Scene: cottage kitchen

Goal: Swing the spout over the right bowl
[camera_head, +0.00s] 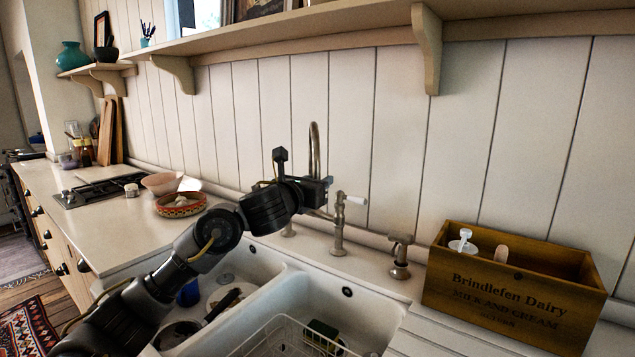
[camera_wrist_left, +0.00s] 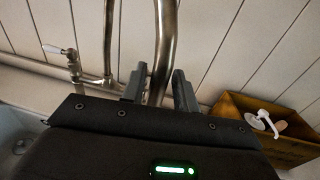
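The metal spout (camera_head: 316,150) rises as a tall arch behind the sink, its lower part hidden by my left gripper (camera_head: 328,183). In the left wrist view the spout (camera_wrist_left: 165,40) passes down between the two fingers of the left gripper (camera_wrist_left: 160,88). The fingers are apart, one on each side, with a small gap visible at the right finger; contact at the left finger is unclear. The right bowl (camera_head: 377,312) of the white double sink holds a wire rack. The left bowl (camera_head: 262,262) is partly hidden by my left arm. My right gripper is not in view.
A tap pillar with white-handled lever (camera_head: 338,232) stands right of the gripper, with a short metal fitting (camera_head: 400,258) beyond. A wooden dairy box (camera_head: 513,292) is on the right. Dishes lie in the left bowl. A shelf (camera_head: 330,22) runs above.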

